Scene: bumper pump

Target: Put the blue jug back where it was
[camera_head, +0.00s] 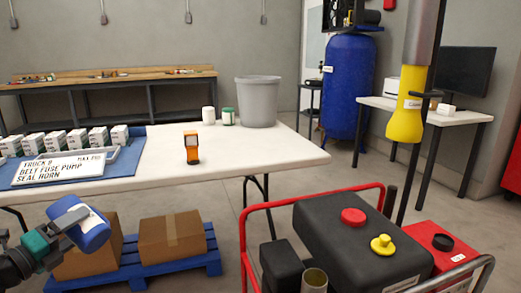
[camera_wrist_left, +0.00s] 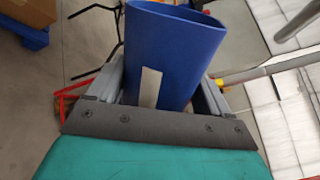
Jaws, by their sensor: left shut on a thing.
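The blue jug (camera_head: 92,234) is at the lower left of the head view, tilted, with pale bands on it. My left gripper (camera_head: 68,226) is shut on it and holds it in the air, in front of the white table's near edge. In the left wrist view the blue jug (camera_wrist_left: 178,45) stands up between the jaws of my left gripper (camera_wrist_left: 160,88), with its open end away from the palm. A pale strip shows on its side. My right gripper is not in view.
The white table (camera_head: 290,152) holds a sign, several small boxes on a blue mat (camera_head: 30,176), an orange meter (camera_head: 191,148) and a grey bin (camera_head: 257,102). Cartons on a blue pallet (camera_head: 200,257) lie below. A red-framed machine (camera_head: 350,240) stands at right, near a hanging yellow thing (camera_head: 408,105).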

